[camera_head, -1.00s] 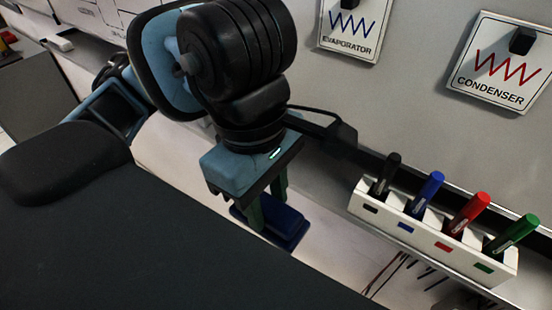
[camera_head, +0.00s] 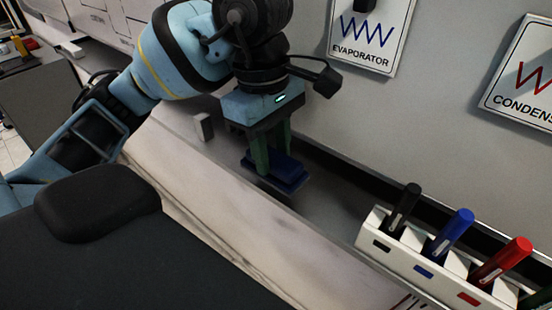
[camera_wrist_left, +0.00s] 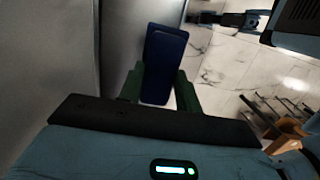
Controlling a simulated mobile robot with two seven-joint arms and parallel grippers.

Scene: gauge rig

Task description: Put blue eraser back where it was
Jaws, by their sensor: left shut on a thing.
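The blue eraser (camera_head: 288,172) is a dark blue block held between the green fingers of my left gripper (camera_head: 272,158). It is in the middle of the head view, close to the whiteboard and above the tray ledge. Whether it touches the ledge I cannot tell. In the left wrist view the eraser (camera_wrist_left: 163,62) sticks out beyond the fingers of the same gripper (camera_wrist_left: 160,88), beside the grey board surface. My right gripper does not show.
A white marker holder (camera_head: 400,262) with black, blue, red and green markers stands to the right on the ledge. A small white block (camera_head: 204,127) is left of my gripper. EVAPORATOR (camera_head: 372,35) and CONDENSER (camera_head: 525,75) cards hang on the board.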

